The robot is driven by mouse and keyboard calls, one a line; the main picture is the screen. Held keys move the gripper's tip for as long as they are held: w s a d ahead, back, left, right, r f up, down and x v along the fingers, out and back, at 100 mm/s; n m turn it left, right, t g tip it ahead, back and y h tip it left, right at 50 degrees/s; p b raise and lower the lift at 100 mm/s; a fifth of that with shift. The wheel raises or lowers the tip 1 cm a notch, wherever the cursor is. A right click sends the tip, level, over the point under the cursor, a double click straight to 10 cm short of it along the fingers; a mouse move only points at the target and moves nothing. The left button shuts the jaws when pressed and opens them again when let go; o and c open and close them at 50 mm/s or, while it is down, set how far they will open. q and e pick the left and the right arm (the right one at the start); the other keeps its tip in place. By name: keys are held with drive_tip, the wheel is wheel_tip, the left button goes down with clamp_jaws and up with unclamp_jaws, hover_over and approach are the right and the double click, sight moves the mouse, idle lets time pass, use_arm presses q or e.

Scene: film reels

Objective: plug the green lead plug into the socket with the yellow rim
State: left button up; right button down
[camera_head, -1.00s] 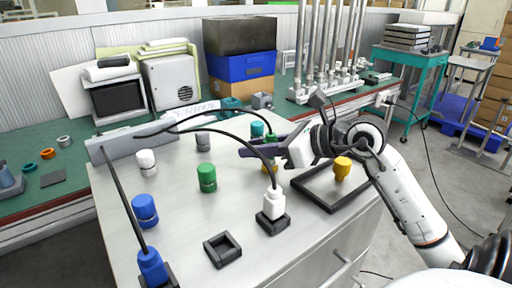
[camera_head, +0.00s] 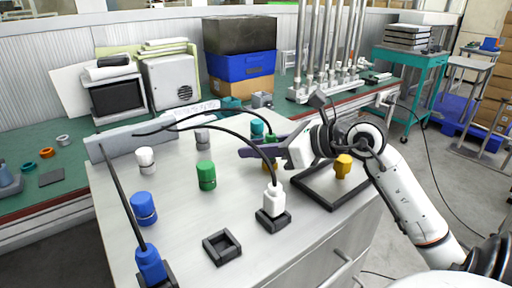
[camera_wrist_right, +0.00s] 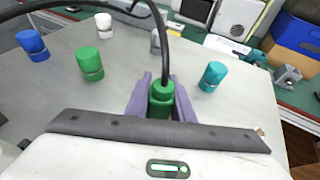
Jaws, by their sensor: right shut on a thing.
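My right gripper (camera_head: 268,147), with purple fingers, is shut on the green lead plug (camera_wrist_right: 160,100) over the back right of the worktop. In the right wrist view the plug stands between the fingers, with its black lead rising from the top; in the head view only a bit of its green shows. A yellow thing is partly hidden below the gripper in the head view; I cannot tell whether it is the yellow-rimmed socket. No yellow rim shows clearly elsewhere. My left gripper is not in view.
A white plug (camera_head: 273,199) and a blue plug (camera_head: 150,264) stand in black square holders. An empty square holder (camera_head: 222,247) lies between them. A yellow capped piece (camera_head: 342,166) is at a black tray (camera_head: 322,203). Green (camera_head: 206,176), blue and white cylinders stand left.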

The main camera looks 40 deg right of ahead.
drive_tip(key=shift+f, duration=0.15)
drive_tip(key=c, duration=1.8)
unclamp_jaws()
drive_tip(key=shift+p+v, duration=0.3)
drive_tip(key=shift+v, duration=5.25)
drive_tip(key=shift+a, duration=0.1)
